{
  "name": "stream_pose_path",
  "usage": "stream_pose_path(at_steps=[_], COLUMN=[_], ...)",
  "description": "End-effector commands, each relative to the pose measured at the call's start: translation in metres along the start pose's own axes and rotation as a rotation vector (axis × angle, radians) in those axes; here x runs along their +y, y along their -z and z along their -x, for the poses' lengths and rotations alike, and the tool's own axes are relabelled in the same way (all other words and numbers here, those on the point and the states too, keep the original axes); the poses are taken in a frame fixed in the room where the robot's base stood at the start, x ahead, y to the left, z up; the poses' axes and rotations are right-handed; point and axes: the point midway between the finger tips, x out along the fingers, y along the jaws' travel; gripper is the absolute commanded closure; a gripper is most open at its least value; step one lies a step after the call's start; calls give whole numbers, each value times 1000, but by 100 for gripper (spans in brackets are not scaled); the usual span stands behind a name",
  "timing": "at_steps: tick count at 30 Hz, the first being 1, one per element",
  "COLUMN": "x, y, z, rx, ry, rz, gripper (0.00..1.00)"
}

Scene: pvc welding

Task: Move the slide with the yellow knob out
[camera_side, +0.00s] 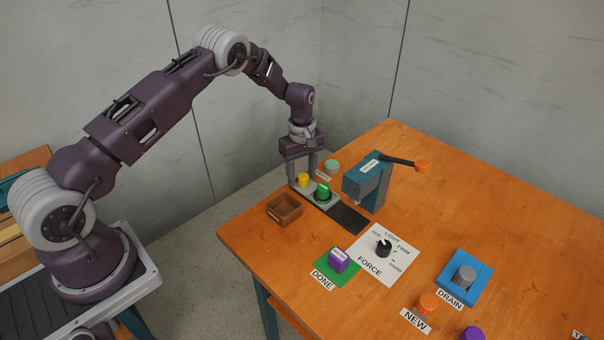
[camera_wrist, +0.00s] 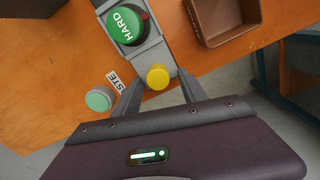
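The grey slide (camera_side: 331,204) lies at the near end of a dark track (camera_side: 349,219), clear of the teal press (camera_side: 366,184). Its yellow knob (camera_side: 303,179) stands at the end nearest my arm. A green round piece marked HARD (camera_wrist: 125,25) sits on the slide beyond the knob. My gripper (camera_side: 303,177) is down at the knob and points downward. In the wrist view its fingers are apart, one on each side of the yellow knob (camera_wrist: 158,76), with visible gaps. I cannot tell how far down the knob the fingertips reach.
A brown box (camera_side: 285,209) stands beside the slide, and a pale green button (camera_side: 331,165) is on the other side. The press lever has an orange end (camera_side: 423,166).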

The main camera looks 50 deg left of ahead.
Motion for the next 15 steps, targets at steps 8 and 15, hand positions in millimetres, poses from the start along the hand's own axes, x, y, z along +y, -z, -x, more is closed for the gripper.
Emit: stream_pose_path(at_steps=[8, 15], x=[1, 0], y=[1, 0], z=[44, 71], rx=[2, 1], ry=[-3, -1], rz=[0, 0], gripper=[50, 50])
